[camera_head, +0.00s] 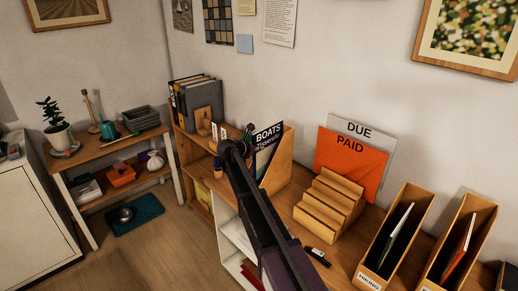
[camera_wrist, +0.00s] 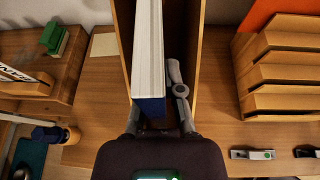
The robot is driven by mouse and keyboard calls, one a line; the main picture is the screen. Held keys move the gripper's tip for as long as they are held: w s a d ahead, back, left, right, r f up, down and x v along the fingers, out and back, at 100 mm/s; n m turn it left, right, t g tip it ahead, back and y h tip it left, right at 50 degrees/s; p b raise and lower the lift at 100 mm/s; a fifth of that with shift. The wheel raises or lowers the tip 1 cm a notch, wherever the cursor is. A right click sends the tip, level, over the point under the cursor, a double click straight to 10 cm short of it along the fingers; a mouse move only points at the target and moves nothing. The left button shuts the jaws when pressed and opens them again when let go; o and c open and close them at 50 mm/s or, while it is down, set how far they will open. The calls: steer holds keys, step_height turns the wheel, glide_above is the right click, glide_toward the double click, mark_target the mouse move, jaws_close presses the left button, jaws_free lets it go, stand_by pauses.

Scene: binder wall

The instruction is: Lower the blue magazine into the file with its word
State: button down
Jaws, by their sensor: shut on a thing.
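The blue magazine (camera_head: 266,137), with "BOATS" in white letters on its cover, stands upright at a wooden file (camera_head: 281,172) on the desk. In the wrist view, the pale page edges of the magazine (camera_wrist: 148,45) lie between the file's two side walls (camera_wrist: 194,60). Its upper part shows above the file's sloping edge in the head view. My gripper (camera_wrist: 158,112) is shut on the near blue edge of the magazine. My arm hides the file's front and any word on it. How deep the magazine sits cannot be told.
A stepped wooden rack (camera_head: 326,211) stands right of the file, with an orange PAID card (camera_head: 350,160) and a grey DUE card (camera_head: 378,143) behind. Two labelled wooden files (camera_head: 372,265) (camera_head: 433,270) stand further right, each holding a thin item. A small black-and-white object (camera_head: 318,257) lies at the desk's front.

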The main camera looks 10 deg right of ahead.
mark_target(259, 160)
steer(key=shift+f+b, duration=0.5)
steer(key=shift+f, duration=0.15)
steer(key=shift+f+b, duration=0.35)
steer(key=shift+b, duration=0.05)
steer(key=shift+f+b, duration=2.35)
steer(key=shift+f, duration=0.1)
stand_by(0.3)
steer(key=c, duration=0.7)
jaws_free()
